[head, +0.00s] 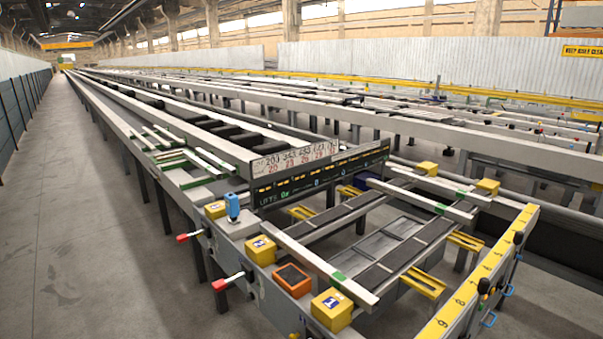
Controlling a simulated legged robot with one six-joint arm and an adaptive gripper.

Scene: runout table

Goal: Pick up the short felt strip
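I cannot single out the short felt strip with certainty in the head view. Dark flat strips lie along the near end of the runout table (262,235), one to the right of centre (405,255) and another further back (338,218). Small green patches sit on pale bars, one at the near bar's end (338,278) and one on the far bar (440,208). My gripper is not in view.
Yellow blocks (332,309), an orange box (292,280) and a blue device (233,207) stand along the near edge. Red-tipped levers (220,285) stick out to the left. A yellow numbered rail (470,288) closes the right end. Open floor (90,220) lies left.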

